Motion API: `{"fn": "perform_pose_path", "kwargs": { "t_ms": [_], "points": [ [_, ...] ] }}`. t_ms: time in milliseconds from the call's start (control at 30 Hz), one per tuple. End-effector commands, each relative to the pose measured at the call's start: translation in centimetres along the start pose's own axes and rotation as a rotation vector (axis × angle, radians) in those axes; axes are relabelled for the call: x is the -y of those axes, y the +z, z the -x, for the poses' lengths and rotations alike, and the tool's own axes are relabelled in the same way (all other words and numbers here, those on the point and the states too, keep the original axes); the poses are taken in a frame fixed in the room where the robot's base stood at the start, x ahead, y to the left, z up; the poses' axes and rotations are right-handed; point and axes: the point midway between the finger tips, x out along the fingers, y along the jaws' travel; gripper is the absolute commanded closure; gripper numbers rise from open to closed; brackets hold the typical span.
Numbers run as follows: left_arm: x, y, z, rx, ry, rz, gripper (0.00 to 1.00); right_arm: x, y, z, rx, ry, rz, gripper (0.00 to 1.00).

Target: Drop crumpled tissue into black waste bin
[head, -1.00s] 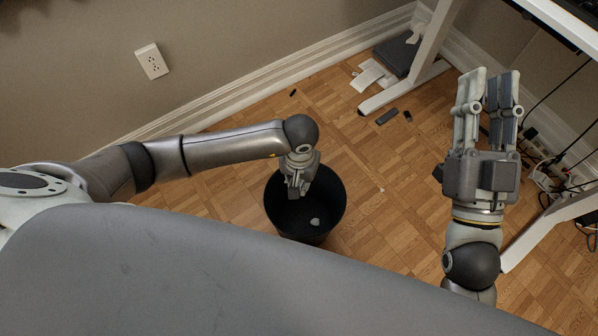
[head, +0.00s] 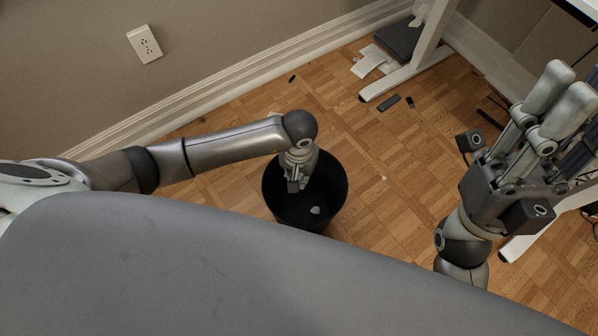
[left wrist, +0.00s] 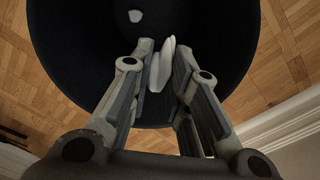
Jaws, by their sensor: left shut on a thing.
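The black waste bin (head: 335,205) stands on the floor in the middle of the head view, and its dark inside (left wrist: 75,45) fills much of the left wrist view. My left gripper (head: 296,186) points down into its mouth. In the left wrist view its fingers (left wrist: 161,62) are shut on a white crumpled tissue (left wrist: 157,76). Another small white piece (head: 314,210) lies inside the bin, apart from the fingers; it also shows in the left wrist view (left wrist: 135,16). My right gripper (head: 565,105) is raised at the right, its finger gap unclear from this angle.
A white desk leg (head: 415,68) stands at the back right, with a dark box (head: 398,40) and white papers (head: 370,62) beside it. Small dark items (head: 389,103) lie on the parquet floor (head: 400,170). A grey surface (head: 200,265) fills the front.

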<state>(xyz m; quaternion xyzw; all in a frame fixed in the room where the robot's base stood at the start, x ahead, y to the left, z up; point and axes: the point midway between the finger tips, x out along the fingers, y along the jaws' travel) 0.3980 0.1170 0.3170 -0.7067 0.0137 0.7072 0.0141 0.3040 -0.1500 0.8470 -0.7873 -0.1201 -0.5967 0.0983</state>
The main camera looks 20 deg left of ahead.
Motion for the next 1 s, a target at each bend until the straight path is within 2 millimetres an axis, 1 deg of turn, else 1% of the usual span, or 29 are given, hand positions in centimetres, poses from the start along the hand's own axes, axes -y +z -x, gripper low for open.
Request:
{"fn": "perform_pose_path", "kwargs": {
  "t_ms": [33,200,467,500,700,1000],
  "points": [
    [-0.02,0.03,-0.35,0.001,0.000,0.000,0.94,0.03,-0.31,0.25,-0.020,0.000,-0.002,0.73],
    [-0.01,0.01,-0.60,0.000,0.000,0.001,0.94,0.09,-1.13,0.40,-0.062,0.000,-0.004,0.73],
    [-0.02,0.00,-0.59,0.000,0.000,0.000,0.95,0.10,-1.26,0.38,-0.068,-0.001,-0.004,0.73],
    [-0.02,0.00,-0.59,0.000,0.000,0.000,0.82,0.10,-1.26,0.38,-0.068,-0.001,-0.004,0.73],
    [-0.02,0.00,-0.58,0.000,0.000,0.000,0.58,0.10,-1.25,0.38,-0.067,-0.001,-0.004,0.73],
    [-0.02,-0.03,-0.47,-0.001,0.001,0.000,0.58,0.08,-1.24,0.38,-0.067,0.000,-0.004,0.73]
  ]
}}
